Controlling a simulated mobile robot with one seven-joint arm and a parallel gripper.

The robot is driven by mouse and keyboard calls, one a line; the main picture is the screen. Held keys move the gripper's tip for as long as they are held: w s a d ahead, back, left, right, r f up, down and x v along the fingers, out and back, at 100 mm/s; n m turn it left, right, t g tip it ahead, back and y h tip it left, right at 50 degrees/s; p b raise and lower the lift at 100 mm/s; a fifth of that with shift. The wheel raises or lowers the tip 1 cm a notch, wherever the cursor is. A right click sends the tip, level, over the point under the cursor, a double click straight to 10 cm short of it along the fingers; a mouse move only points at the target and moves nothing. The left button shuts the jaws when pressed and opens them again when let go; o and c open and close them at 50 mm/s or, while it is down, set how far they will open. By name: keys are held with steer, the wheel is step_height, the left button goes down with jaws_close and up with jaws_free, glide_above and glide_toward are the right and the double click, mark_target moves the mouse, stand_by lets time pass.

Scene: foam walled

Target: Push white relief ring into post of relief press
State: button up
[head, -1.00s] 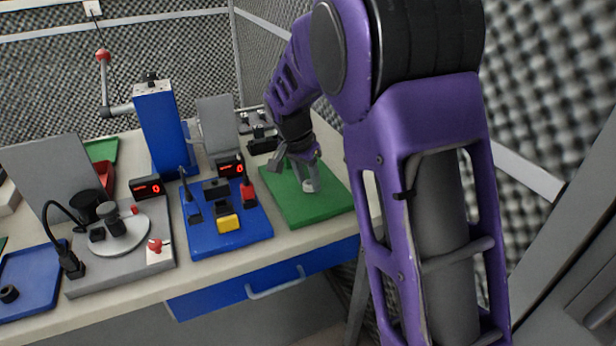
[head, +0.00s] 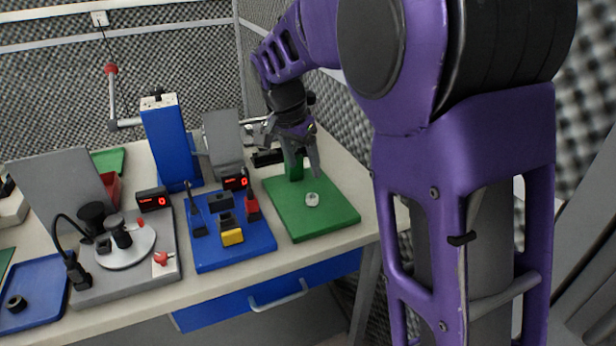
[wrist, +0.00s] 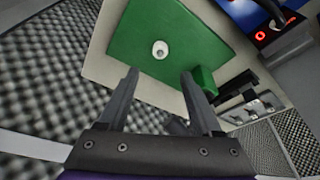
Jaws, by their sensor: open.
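The white relief ring (head: 312,200) sits on the green plate (head: 335,212) at the right of the bench. It also shows in the wrist view (wrist: 160,49), with a dark centre; whether it is around a post there is too small to tell. My gripper (head: 304,174) is open and empty above the back of the green plate, apart from the ring. In the wrist view, my gripper's fingertips (wrist: 160,75) point toward the plate, with the ring beyond them. A green upright block (head: 294,168) stands at the plate's back, partly hidden by my gripper.
A blue plate (head: 250,255) with small fixtures and a yellow block (head: 232,237) is left of the green plate. A blue column (head: 168,145) with a red-knobbed lever (head: 111,70) stands behind. A grey fixture (head: 160,285) is further left. The green plate's front is clear.

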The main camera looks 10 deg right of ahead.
steer(key=v, duration=0.6)
steer(key=shift+r+p, duration=0.35)
steer(key=shift+p, duration=0.05)
steer(key=shift+s+a, duration=0.1)
